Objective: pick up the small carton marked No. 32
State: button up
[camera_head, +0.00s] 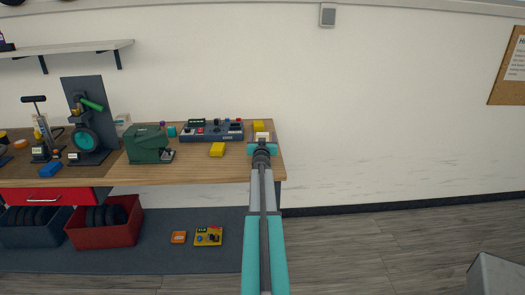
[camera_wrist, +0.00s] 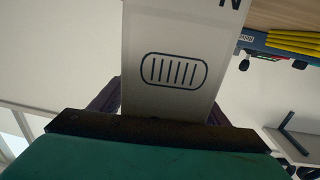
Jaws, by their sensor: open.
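A small white carton (camera_head: 262,135) stands at the right end of the workbench, just beyond my gripper (camera_head: 262,146). In the wrist view the carton (camera_wrist: 180,45) fills the middle, very close, with a vent-like oval of bars printed on it. A dark letter N shows at its top edge; any number is out of frame. The purple fingers (camera_wrist: 163,108) show on both sides of the carton, partly hidden by it. My gripper is open, and I cannot tell whether either finger touches the carton.
A yellow box (camera_head: 258,126) stands just behind the carton, and another yellow box (camera_head: 217,149) lies to the left. A dark blue console (camera_head: 212,131) and a green case (camera_head: 148,144) are further left on the workbench (camera_head: 215,172). Floor to the right is mostly clear.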

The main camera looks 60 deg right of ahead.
aim_at(268, 135)
jog(key=c, duration=1.3)
jog(key=shift+r, duration=0.15)
jog(key=shift+r+p, duration=1.2)
jog(key=shift+r, duration=0.4)
jog(key=s+b, duration=0.3)
jog(key=shift+s+a+b, duration=0.1)
jog(key=shift+a+b, duration=0.1)
jog(key=shift+b, duration=0.1)
jog(key=shift+s+a+r+b, duration=0.25)
jog(key=shift+s+b, duration=1.6)
jog(key=shift+s, duration=0.25)
jog(key=shift+s+a+r+b, duration=0.2)
jog(key=shift+s+r+b, duration=0.05)
jog(key=shift+s+b, duration=1.75)
jog(key=shift+s+a+r+b, duration=0.25)
jog(key=shift+s+b, duration=1.45)
jog(key=shift+s, duration=0.55)
